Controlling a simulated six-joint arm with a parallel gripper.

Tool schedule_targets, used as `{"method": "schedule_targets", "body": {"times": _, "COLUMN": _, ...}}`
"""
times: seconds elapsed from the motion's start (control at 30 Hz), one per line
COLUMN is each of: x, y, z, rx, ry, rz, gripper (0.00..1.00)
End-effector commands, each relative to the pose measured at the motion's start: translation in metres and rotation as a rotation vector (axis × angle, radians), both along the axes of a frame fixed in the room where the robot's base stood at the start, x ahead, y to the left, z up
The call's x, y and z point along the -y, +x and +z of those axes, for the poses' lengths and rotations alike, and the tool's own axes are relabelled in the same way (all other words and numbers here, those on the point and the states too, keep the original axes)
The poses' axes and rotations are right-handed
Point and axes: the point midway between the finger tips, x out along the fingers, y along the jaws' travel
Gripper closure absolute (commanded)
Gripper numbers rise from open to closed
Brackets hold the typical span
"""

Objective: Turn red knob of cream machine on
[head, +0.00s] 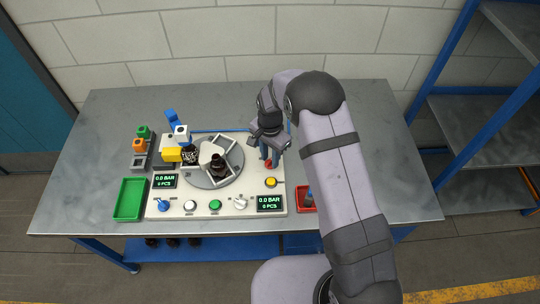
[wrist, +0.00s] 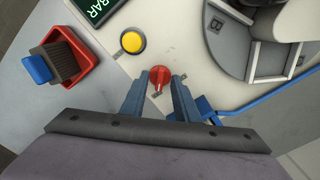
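The cream machine (head: 229,207) sits on the grey workbench with a round turntable on top. Its red knob (wrist: 159,79) shows in the wrist view, between and just beyond the fingertips of my gripper (wrist: 158,84). The red knob (head: 268,162) also shows in the head view, at the machine's right side, partly hidden by my gripper (head: 266,158). My gripper points down over the knob with its two blue-grey fingers apart, one on each side. I cannot tell whether either finger touches the knob.
A yellow button (wrist: 132,42) is close to the knob. A red tray (wrist: 82,70) with a brown and blue item stands beside the machine. A green tray (head: 120,211) is at the left.

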Motion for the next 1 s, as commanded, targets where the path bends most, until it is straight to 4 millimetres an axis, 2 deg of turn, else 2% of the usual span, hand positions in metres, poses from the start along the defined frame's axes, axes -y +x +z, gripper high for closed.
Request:
{"method": "schedule_targets", "body": {"times": 0.17, "x": -0.0001, "y": 0.0001, "z": -0.0003, "rx": 0.000, "ry": 0.000, "rz": 0.000, "gripper": 0.72}}
{"method": "schedule_targets", "body": {"times": 0.2, "x": 0.0000, "y": 0.0000, "z": -0.0002, "rx": 0.000, "ry": 0.000, "rz": 0.000, "gripper": 0.77}}
{"method": "schedule_targets", "body": {"times": 0.3, "x": 0.0000, "y": 0.0000, "z": -0.0002, "rx": 0.000, "ry": 0.000, "rz": 0.000, "gripper": 1.00}}
{"method": "schedule_targets", "body": {"times": 0.73, "x": 0.0000, "y": 0.0000, "z": -0.0006, "rx": 0.000, "ry": 0.000, "rz": 0.037, "gripper": 1.00}}
{"method": "schedule_targets", "body": {"times": 1.0, "x": 0.0000, "y": 0.0004, "z": -0.0014, "rx": 0.001, "ry": 0.001, "rz": 0.185, "gripper": 1.00}}
